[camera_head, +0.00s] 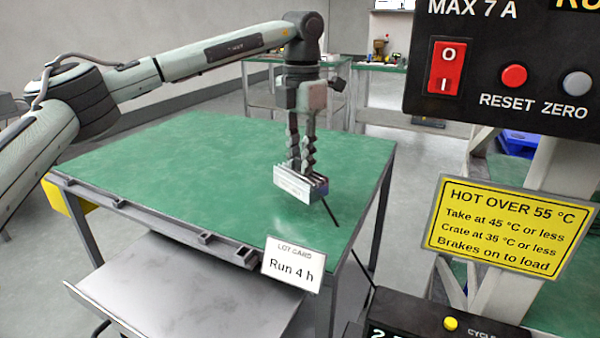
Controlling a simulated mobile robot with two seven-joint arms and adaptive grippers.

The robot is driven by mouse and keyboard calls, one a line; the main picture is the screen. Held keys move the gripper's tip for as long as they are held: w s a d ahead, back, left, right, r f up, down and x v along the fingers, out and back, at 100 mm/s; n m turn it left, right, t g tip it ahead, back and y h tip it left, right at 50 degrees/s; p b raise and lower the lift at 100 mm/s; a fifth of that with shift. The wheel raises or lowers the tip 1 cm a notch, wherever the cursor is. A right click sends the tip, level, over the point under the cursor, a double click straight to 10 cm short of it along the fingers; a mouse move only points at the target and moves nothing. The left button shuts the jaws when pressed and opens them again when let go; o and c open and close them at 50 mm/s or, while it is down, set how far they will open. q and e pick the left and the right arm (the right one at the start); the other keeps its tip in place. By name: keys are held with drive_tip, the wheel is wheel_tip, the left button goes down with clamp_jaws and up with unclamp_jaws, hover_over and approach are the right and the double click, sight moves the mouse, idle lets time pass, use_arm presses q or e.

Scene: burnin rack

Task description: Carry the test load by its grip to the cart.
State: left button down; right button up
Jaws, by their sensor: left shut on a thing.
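The test load (301,187) is a small silver finned block with a dark side. It is at the right part of a green-topped table (180,165). My left gripper (301,160) points down from above with its fingers shut on the load. The fingers cover the load's grip. I cannot tell whether the load touches the green top or hangs just over it. A thin dark rod or lead (331,214) shows beside the load. I cannot tell for sure which piece is the cart. My right gripper is out of view.
A grey metal tray (180,285) stands in front of the table, by a "Run 4 h" lot card (292,268). A dark panel (500,60) with a red switch and a yellow heat sign (508,225) fill the right side. Most of the green top is clear.

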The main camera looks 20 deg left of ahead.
sight(300, 176)
use_arm(q)
drive_tip(key=shift+f, duration=1.85)
drive_tip(key=c, duration=1.8)
unclamp_jaws()
drive_tip(key=shift+f, duration=0.2)
drive_tip(key=shift+c, duration=0.2)
drive_tip(key=o, duration=0.5)
wheel_tip(300, 176, up, 12)
drive_tip(key=shift+s+r, duration=0.1)
drive_tip(key=shift+r, duration=0.1)
drive_tip(key=shift+f, duration=0.15)
